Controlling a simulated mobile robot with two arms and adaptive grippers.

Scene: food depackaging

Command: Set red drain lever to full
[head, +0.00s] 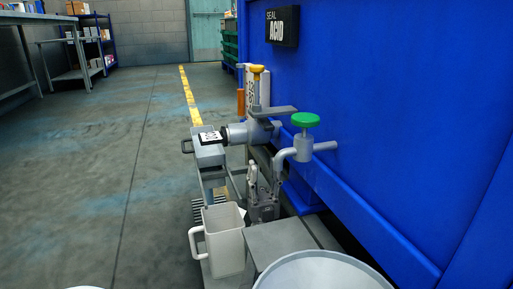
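No clearly red lever shows. A flat grey lever (272,111) lies on top of a grey pipe valve (252,131) on the side of the blue tank (400,130). A green round handle (305,120) tops a second grey pipe to its right. My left gripper (265,166) is below these pipes, fingers pointing up and spread apart, with nothing seen between them. It appears apart from the grey lever. My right gripper is not in view.
A grey handled container (208,155) stands below the valve outlet. A pale jug (225,248) stands in front of it. An orange-yellow fitting (257,70) stands behind the lever. The floor (110,190) at left is mostly clear.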

